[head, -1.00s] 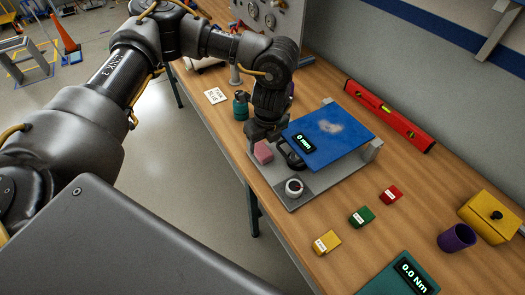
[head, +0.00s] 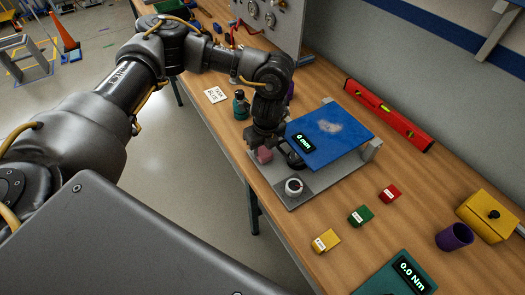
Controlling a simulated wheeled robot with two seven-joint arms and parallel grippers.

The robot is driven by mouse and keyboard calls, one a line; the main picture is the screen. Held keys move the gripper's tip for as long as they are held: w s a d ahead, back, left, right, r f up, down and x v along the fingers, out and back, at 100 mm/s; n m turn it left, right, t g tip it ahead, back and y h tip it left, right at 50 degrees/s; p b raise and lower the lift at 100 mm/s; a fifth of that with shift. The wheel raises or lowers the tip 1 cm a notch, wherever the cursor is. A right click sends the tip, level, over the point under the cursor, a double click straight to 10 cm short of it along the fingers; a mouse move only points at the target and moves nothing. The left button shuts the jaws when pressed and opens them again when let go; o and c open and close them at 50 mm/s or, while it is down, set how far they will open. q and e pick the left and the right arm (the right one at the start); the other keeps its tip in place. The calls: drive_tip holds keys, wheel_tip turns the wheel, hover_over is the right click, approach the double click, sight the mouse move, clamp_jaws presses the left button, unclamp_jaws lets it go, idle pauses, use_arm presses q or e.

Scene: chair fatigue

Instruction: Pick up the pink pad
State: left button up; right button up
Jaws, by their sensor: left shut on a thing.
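The pink pad (head: 265,155) is a small block at the left edge of the grey test fixture (head: 305,193). My left gripper (head: 266,146) is right over the pad, pointing down, and is shut on it. The fingers hide part of the pad, and I cannot tell whether it touches the fixture plate. My right gripper is not in view.
A blue panel (head: 340,125) with a "0 mm" display tops the fixture beside my gripper. A white-and-black knob (head: 294,187) stands in front. A green bottle (head: 241,105) is behind left. Yellow (head: 326,241), green (head: 361,215) and red (head: 390,194) blocks lie right.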

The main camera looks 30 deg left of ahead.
sight(261, 148)
use_arm(q)
drive_tip(key=shift+w+r, duration=0.1)
drive_tip(key=shift+r, duration=0.35)
wheel_tip(261, 148, up, 2)
drive_tip(key=shift+r+b, duration=0.1)
drive_tip(key=shift+b, duration=0.65)
drive_tip(key=s+d+r+b, duration=0.4)
drive_tip(key=s+d+r, duration=0.3)
drive_tip(key=s+r, duration=0.3)
drive_tip(key=shift+s, duration=1.15)
